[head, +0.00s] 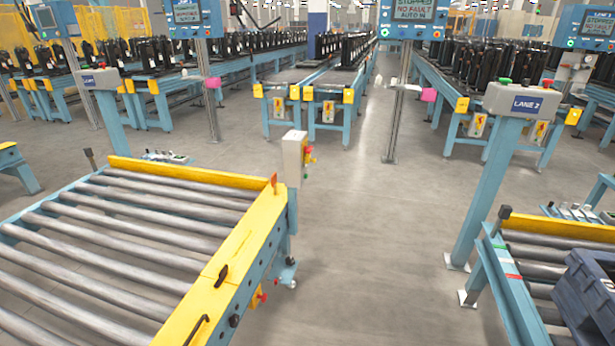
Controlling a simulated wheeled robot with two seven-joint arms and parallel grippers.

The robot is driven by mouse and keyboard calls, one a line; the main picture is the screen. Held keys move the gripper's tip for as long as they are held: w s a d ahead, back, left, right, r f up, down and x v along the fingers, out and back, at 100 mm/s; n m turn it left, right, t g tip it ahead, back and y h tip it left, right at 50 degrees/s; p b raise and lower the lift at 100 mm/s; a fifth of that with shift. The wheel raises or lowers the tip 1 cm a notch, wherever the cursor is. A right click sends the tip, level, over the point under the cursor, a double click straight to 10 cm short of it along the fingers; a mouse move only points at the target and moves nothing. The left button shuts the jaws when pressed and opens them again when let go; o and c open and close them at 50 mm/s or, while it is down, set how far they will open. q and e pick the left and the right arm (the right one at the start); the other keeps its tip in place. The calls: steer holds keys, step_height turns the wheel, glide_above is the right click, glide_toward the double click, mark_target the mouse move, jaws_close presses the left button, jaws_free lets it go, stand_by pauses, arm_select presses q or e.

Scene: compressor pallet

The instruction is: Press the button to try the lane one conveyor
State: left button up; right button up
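A grey control box (98,79) on a blue post stands at the upper left. Its label looks like a lane label, but the number is too small to read for sure. Small buttons show on its top; they are too small to tell apart well. Neither of my grippers is in view.
A roller conveyor (223,271) with yellow edges fills the lower left, with a small box (294,158) with coloured buttons at its corner. Another roller conveyor (556,229) holds a dark blue crate (588,290) at the right. Grey floor (370,240) is clear between them.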

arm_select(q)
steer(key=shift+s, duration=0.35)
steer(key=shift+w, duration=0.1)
